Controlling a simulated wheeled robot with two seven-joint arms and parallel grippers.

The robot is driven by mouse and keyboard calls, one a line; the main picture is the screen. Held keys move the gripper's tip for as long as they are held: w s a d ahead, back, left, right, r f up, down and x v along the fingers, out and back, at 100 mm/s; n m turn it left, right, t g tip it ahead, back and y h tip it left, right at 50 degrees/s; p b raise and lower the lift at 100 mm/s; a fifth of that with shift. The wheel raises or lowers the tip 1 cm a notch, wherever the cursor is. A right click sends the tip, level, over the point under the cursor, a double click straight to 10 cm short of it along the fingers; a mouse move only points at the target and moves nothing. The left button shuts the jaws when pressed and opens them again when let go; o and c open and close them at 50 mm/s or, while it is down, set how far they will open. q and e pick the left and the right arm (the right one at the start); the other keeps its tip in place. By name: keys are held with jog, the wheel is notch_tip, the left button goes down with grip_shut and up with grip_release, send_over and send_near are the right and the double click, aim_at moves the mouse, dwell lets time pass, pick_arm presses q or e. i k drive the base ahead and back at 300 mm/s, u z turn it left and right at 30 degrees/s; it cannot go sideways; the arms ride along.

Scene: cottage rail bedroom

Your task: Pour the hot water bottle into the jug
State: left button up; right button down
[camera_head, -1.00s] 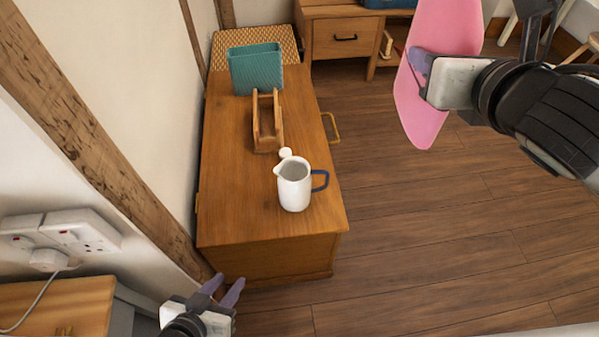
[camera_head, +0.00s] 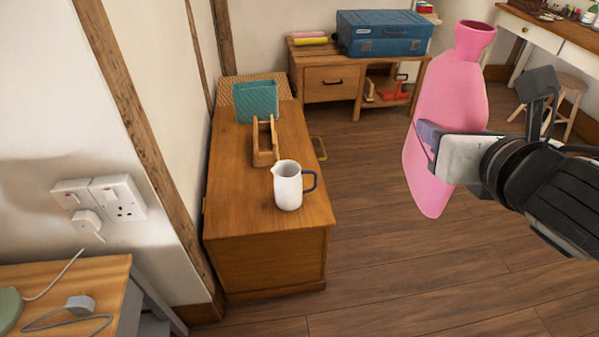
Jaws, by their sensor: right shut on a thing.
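The pink hot water bottle (camera_head: 455,95) is held upright with its neck and open mouth at the top, leaning slightly to the right. My right gripper (camera_head: 428,140) is shut on its body at the right of the view. The bottle hangs over the floor, to the right of the chest and apart from the jug. The white jug (camera_head: 288,187) with a blue handle stands upright on the wooden chest (camera_head: 235,205), its handle toward the right. My left gripper is out of view.
A wooden holder (camera_head: 264,142) and a teal ribbed container (camera_head: 256,102) stand behind the jug on the chest. A low cabinet with a blue case (camera_head: 384,34) stands at the back. A side table (camera_head: 95,275) is at lower left. Open floor lies right of the chest.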

aim_at(290, 192)
jog(key=z, duration=2.05)
jog(key=i, duration=1.35)
jog(key=u, duration=3.6)
jog(key=i, duration=0.5)
jog(key=z, duration=0.1)
